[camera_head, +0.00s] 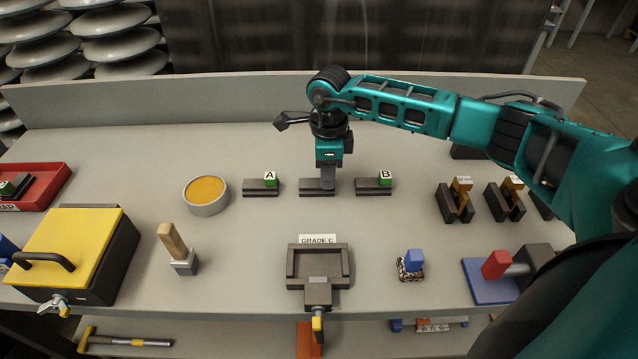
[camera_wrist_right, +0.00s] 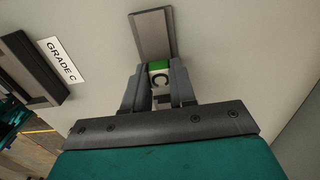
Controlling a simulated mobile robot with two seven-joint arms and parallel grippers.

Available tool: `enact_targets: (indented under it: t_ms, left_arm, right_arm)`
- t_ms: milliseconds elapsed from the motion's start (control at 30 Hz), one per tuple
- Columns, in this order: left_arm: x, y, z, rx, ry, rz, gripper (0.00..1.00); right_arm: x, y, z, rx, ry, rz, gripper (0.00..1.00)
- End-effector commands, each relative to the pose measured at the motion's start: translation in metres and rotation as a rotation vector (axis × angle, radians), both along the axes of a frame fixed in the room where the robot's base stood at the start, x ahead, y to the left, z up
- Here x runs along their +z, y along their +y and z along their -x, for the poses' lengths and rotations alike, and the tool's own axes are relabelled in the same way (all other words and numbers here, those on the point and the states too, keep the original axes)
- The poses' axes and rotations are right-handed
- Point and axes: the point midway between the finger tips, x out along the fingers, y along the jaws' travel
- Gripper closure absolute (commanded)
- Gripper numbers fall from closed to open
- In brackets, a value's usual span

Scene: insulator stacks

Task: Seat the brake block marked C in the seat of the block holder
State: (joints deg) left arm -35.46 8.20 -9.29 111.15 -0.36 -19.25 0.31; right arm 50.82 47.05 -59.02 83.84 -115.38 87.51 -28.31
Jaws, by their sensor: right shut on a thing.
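The brake block marked C (camera_head: 310,185) is a dark bar between the blocks marked A and B in the head view. Its green and white tag with the letter C shows between the fingers in the right wrist view (camera_wrist_right: 160,66). My right gripper (camera_head: 327,183) points down and is shut on this block at its tag. The block appears to be at table level. The block holder (camera_head: 291,265), a dark frame with an empty rectangular seat, stands nearer the front, behind it the GRADE C label (camera_head: 318,239). My left gripper is not in view.
Block A (camera_head: 262,191) and block B (camera_head: 374,191) lie close on either side. A round tin with yellow contents (camera_head: 206,193) is at left, a wooden-handled brush (camera_head: 175,245) nearer the front. Bare table lies between block C and the holder.

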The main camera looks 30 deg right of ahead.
Motion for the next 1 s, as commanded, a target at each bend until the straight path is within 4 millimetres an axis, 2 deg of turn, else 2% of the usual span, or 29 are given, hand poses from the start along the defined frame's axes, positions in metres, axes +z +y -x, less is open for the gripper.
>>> enact_targets:
  t_ms: [33, 167, 667, 867, 1000]
  left_arm:
    - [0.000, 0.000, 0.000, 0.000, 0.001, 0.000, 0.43]
    - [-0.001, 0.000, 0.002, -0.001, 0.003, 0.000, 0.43]
    - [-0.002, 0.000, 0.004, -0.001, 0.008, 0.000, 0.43]
    - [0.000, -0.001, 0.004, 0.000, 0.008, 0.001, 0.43]
    - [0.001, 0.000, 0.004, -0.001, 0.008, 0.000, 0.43]
  right_arm:
    - [0.000, 0.000, 0.000, 0.000, 0.000, 0.000, 0.89]
    - [0.000, 0.000, 0.000, 0.000, 0.000, 0.000, 1.00]
    - [0.006, 0.000, -0.001, 0.000, -0.003, -0.002, 1.00]
    - [0.030, 0.000, -0.001, 0.001, -0.006, -0.001, 1.00]
    - [0.063, 0.000, -0.002, 0.000, -0.009, -0.001, 1.00]
